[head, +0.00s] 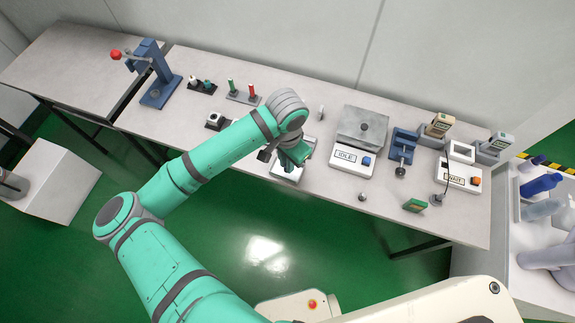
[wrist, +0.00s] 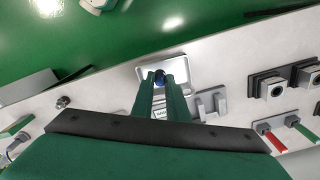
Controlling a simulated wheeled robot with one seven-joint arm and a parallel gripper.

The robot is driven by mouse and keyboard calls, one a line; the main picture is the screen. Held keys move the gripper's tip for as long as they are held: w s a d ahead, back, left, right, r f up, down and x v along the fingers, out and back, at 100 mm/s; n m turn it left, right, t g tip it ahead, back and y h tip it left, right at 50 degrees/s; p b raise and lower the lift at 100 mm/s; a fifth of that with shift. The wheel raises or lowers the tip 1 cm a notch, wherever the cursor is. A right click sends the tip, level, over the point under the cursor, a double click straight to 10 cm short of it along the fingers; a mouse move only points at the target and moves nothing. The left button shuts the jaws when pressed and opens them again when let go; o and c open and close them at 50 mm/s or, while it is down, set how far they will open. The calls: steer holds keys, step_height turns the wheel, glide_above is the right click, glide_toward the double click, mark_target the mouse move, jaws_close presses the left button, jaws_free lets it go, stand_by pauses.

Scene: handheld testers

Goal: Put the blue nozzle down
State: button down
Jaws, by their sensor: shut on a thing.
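My gripper (head: 294,158) is over the front middle of the long table, pointing down. In the wrist view its two green fingers (wrist: 161,92) are shut on the blue nozzle (wrist: 159,76), of which only a small dark blue end shows between the fingertips. The nozzle is hidden by my gripper in the head view. Below the fingers is a shallow pale tray (wrist: 143,72), which also shows in the head view (head: 285,177). I cannot tell whether the nozzle touches the tray.
A white IDLE unit (head: 345,167) with a metal plate stands right of the tray. Further right are a blue stand (head: 403,145) and a WAIT unit (head: 455,178). Left are red and green pins in a holder (head: 243,97) and a blue press (head: 158,85). A small metal knob (head: 361,196) sits near the front edge.

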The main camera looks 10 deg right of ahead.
steer(key=shift+w+d+f, duration=0.1)
steer(key=shift+w+f, duration=0.05)
steer(key=shift+f, duration=0.8)
steer(key=shift+w+d+f, duration=0.1)
steer(key=shift+w+f, duration=0.05)
steer(key=shift+f, duration=0.75)
steer(key=shift+f, duration=0.15)
steer(key=c, duration=1.7)
jaws_free()
steer(key=shift+c, duration=0.2)
